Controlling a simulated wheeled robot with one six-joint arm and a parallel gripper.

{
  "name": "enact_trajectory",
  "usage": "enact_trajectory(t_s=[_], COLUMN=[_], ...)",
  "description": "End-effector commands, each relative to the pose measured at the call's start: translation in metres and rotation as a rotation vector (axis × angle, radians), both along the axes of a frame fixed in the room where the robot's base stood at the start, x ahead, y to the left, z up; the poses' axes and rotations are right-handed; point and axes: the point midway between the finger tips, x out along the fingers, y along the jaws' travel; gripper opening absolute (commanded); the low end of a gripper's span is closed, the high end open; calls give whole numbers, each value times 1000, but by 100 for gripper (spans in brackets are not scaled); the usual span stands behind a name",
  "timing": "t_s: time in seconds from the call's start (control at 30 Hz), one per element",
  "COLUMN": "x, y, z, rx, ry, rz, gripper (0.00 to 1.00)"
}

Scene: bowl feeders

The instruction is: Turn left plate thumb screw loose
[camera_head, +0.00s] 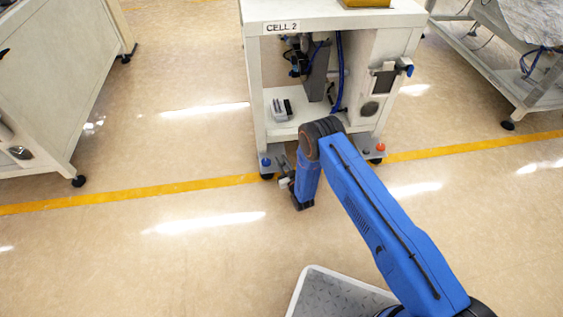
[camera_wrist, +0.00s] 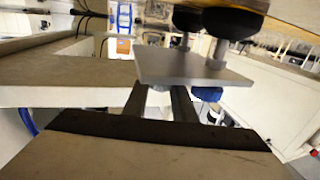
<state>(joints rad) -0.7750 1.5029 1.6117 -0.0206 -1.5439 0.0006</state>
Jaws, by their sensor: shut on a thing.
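The left plate (camera_head: 273,160) is a grey plate low at the front left foot of the CELL 2 cabinet, with a blue knob (camera_head: 266,162) on it. My gripper (camera_head: 281,163) is at this plate, just right of the blue knob. In the wrist view the plate (camera_wrist: 193,68) spans above my dark fingers (camera_wrist: 160,94), with the blue knob (camera_wrist: 208,94) to their right. The fingers are close together, shut on the left plate thumb screw, which is mostly hidden between them and the plate.
The CELL 2 cabinet (camera_head: 260,70) stands ahead, with a right plate and orange knob (camera_head: 381,147) at its other front foot. Two black round feet (camera_wrist: 232,22) sit close to my fingers. Other cabinets (camera_head: 60,90) stand left and right. The floor in front is clear.

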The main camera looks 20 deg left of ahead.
Motion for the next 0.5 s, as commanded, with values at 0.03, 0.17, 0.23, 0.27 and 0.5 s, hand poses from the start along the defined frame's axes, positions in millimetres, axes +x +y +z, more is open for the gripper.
enact_trajectory(t_s=[0.03, 0.17, 0.23, 0.27, 0.5], x=[1, 1, 2, 2, 3], y=[-1, -2, -2, -2, -3], z=[0, 0, 0, 0, 0], rx=[0, 0, 0, 0, 0], ry=[0, 0, 0, 0, -1], rz=[10, 57, 93, 113, 303], gripper=[2, 2, 2, 2, 2])
